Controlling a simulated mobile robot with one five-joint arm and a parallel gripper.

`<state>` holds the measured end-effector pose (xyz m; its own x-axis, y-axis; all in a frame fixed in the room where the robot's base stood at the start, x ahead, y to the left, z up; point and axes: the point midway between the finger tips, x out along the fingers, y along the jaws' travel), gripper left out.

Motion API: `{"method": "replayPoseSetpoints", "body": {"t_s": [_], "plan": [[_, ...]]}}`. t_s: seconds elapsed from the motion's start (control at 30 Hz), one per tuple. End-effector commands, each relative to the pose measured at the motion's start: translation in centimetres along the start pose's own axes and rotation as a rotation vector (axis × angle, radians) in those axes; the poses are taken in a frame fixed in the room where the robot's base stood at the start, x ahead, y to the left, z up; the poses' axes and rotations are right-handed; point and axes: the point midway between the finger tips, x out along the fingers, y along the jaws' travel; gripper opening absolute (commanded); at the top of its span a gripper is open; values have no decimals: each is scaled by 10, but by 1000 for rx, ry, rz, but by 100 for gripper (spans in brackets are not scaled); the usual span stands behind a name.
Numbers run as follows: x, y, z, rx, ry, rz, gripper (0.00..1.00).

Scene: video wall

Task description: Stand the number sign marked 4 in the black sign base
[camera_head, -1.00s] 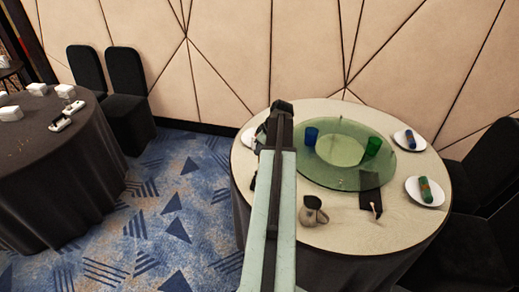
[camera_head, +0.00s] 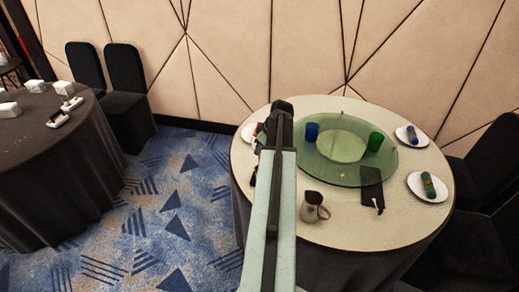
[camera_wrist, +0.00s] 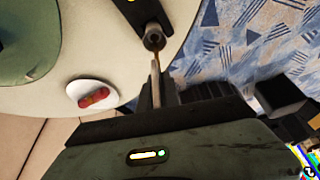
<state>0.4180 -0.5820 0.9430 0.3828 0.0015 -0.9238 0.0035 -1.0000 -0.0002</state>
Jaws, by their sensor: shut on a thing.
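My gripper (camera_wrist: 156,88) shows at the middle of the wrist view, shut on a thin grey piece seen nearly edge-on. This fits the number sign, but no numeral shows. In the head view my arm reaches over the round table's left part, and its far end hides the jaws and the held piece. The black sign base cannot be made out for certain. Small black-and-white items (camera_head: 58,119) stand on the dark-clothed table at the left, too small to identify.
The round table (camera_head: 350,232) carries a glass turntable (camera_head: 336,172), a blue cup (camera_head: 312,131), a green cup (camera_head: 375,141), a pitcher (camera_head: 313,206) and plates (camera_head: 428,188). The dark-clothed table (camera_head: 62,170) holds white boxes (camera_head: 35,86). Black chairs (camera_head: 126,75) stand behind. Patterned carpet between the tables is clear.

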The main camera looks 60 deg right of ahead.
Motion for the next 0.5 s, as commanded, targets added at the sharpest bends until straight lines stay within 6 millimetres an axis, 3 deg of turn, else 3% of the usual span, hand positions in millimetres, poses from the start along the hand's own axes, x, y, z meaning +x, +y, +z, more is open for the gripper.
{"method": "replayPoseSetpoints", "body": {"t_s": [0.23,0.33,0.5], "plan": [[8,0,3,0,0,0,0],[7,0,3,0,0,0,32],[7,0,3,0,0,0,33]]}}
